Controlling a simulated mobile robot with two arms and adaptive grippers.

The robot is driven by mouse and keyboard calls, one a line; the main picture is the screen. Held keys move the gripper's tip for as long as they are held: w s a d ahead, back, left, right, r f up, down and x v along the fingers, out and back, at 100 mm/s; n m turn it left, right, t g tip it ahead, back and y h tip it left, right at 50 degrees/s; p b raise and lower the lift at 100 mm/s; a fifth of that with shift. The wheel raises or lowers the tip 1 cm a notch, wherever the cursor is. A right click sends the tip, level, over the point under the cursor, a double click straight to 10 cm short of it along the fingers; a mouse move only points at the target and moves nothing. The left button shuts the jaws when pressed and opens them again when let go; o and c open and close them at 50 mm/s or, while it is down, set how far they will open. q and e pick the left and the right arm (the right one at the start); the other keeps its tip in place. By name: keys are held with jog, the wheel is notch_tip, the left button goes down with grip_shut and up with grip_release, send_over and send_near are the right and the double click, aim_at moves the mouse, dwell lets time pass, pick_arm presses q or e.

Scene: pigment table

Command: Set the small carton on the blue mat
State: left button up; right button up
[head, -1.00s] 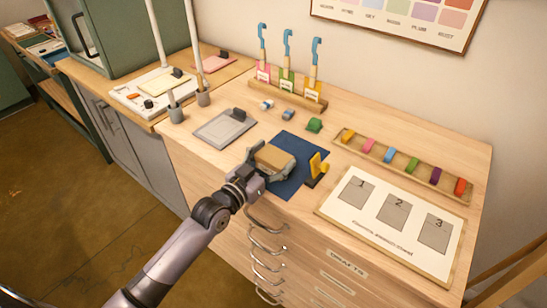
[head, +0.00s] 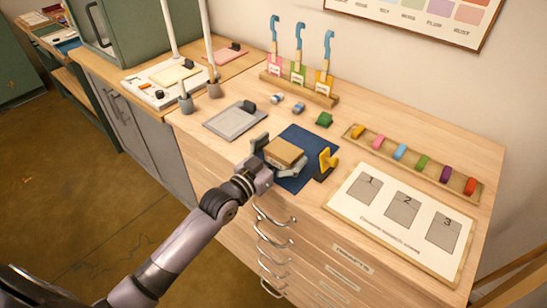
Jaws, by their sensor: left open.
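The small carton (head: 284,151) is a brown box with a tan top. It appears to rest flat on the left part of the blue mat (head: 303,135). My left gripper (head: 276,158) comes in from the lower left and is open. Its fingers are spread on either side of the carton, one at its left and one at its near right side. The near finger hides part of the carton's front. My right gripper is out of the picture.
A yellow object (head: 326,163) on a dark base stands at the mat's right edge. A numbered board (head: 350,207) and a rack of coloured blocks (head: 410,165) lie to the right.

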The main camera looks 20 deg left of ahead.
pick_arm(q)
jog(key=b+v, duration=0.1)
jog(key=v, duration=1.1)
